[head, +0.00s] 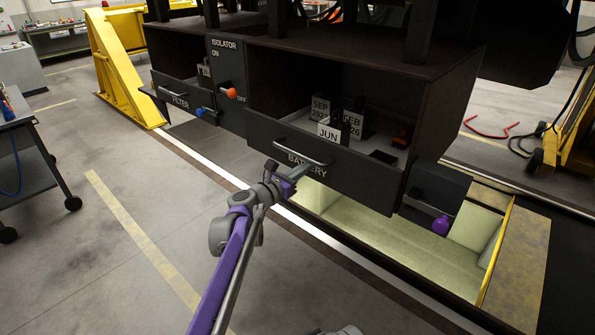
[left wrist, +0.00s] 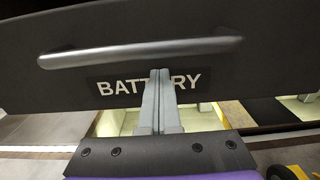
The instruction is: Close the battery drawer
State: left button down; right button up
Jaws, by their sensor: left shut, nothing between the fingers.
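The battery drawer (head: 352,180) is a dark drawer under the railcar, marked BATTERY, with a grey bar handle (head: 300,152) on its front. It stands pulled out, with its inside showing. Inside are date-marked blocks, such as one reading JUN (head: 329,132). My left gripper (head: 302,171) is shut and empty at the drawer front, just below the handle. In the left wrist view its closed fingers (left wrist: 160,80) overlap the BATTERY label, below the handle (left wrist: 140,52). I cannot tell whether the fingertips touch the front (left wrist: 260,70).
Left of the drawer are an isolator panel (head: 227,75) with an orange knob (head: 231,93) and a filter drawer (head: 190,100). A purple knob (head: 440,225) hangs at the right. A pale-walled pit (head: 400,250) lies below. The floor at left is clear up to a table (head: 15,120).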

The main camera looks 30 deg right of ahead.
pick_arm(q)
jog(key=shift+x, duration=0.8)
pick_arm(e)
jog(key=shift+w+d+r, duration=0.1)
jog(key=shift+r, duration=0.15)
pick_arm(q)
jog(key=shift+d+r, duration=0.1)
jog(key=shift+r, duration=0.1)
